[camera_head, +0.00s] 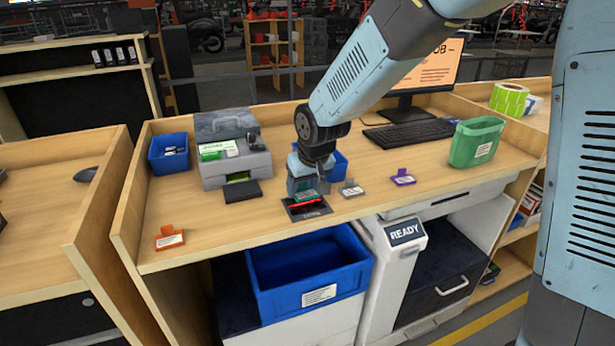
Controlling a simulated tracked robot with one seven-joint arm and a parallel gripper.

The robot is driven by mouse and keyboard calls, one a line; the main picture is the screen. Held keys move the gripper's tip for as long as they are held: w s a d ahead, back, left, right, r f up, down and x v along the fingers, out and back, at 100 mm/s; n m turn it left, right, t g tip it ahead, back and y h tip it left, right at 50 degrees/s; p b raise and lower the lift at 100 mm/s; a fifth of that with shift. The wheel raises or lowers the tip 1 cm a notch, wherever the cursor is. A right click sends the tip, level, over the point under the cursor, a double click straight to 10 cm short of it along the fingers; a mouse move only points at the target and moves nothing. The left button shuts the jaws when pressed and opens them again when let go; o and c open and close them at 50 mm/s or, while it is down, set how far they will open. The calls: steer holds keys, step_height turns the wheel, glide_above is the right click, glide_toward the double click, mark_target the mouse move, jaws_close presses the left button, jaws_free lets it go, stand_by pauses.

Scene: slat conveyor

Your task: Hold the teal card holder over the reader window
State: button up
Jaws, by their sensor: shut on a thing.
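My gripper (304,187) points down at the middle of the counter's front part. It is shut on the teal card holder (305,197), of which only a small teal part shows below the jaws. The card holder is over the dark reader window (308,212), a black plate set near the counter's front edge. A red glowing strip shows between the card holder and the plate. The gap between them is too small to tell. The gripper hides most of the card holder.
An orange card holder (170,238), a grey one (352,189) and a purple one (403,178) lie on the counter (240,225). A black pad (242,191), a grey printer (233,160), a keyboard (410,133) and a green bin (476,142) stand around. A "READY" display (405,232) is below.

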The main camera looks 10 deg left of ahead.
steer(key=shift+f, duration=0.35)
steer(key=shift+r, duration=3)
